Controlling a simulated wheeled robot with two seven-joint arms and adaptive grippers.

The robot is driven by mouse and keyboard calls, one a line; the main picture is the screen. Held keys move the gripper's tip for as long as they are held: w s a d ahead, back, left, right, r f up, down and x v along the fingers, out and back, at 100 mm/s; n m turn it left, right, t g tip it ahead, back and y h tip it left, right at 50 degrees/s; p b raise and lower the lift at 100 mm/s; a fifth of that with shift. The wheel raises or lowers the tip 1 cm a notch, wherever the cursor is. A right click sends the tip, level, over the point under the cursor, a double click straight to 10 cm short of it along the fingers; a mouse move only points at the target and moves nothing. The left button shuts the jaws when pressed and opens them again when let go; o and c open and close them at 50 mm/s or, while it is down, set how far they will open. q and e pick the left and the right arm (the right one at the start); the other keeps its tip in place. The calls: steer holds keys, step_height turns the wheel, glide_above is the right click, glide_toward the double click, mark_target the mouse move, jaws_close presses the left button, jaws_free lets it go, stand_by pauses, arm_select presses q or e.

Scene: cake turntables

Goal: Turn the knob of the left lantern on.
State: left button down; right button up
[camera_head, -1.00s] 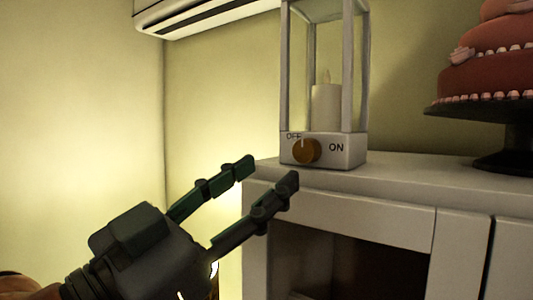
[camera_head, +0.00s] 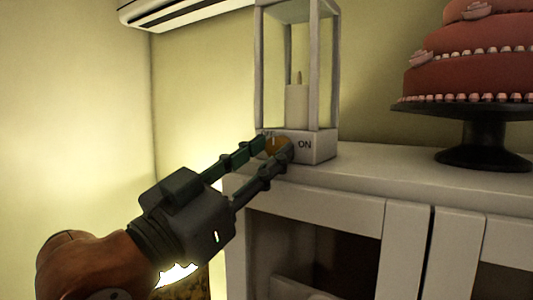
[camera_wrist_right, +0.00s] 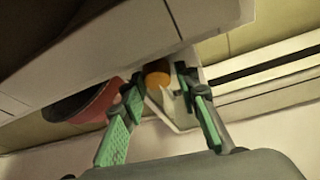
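The lantern (camera_head: 322,147), a white frame with a pale candle (camera_head: 297,105), stands on the white cabinet's near left corner. Its round orange-brown knob (camera_head: 277,143) is on the front of the base, left of the word ON; the OFF label is mostly hidden behind a finger. My right gripper (camera_head: 274,150) is open, its two fingertips at either side of the knob in the head view. In the right wrist view the knob (camera_wrist_right: 157,73) shows ahead between the open fingers (camera_wrist_right: 163,88); contact cannot be told. My left gripper is not in view.
The white cabinet (camera_head: 370,168) has an open dark compartment below its top. A black cake stand (camera_head: 483,143) with a tiered pink-red cake (camera_head: 460,75) stands to the right. A white wall unit (camera_head: 180,10) hangs at upper left. The cabinet top between lantern and stand is clear.

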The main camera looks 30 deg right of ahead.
steer(key=shift+w, duration=0.1)
steer(key=shift+c, duration=0.7)
steer(key=shift+s+r, duration=0.1)
steer(key=shift+s, duration=0.25)
steer(key=c, duration=0.3)
steer(key=shift+w, duration=0.15)
jaws_close()
steer(key=shift+m+g, duration=0.6)
steer(key=shift+m, duration=0.5)
steer(key=o, duration=0.9)
jaws_free()
steer(key=v, duration=1.2)
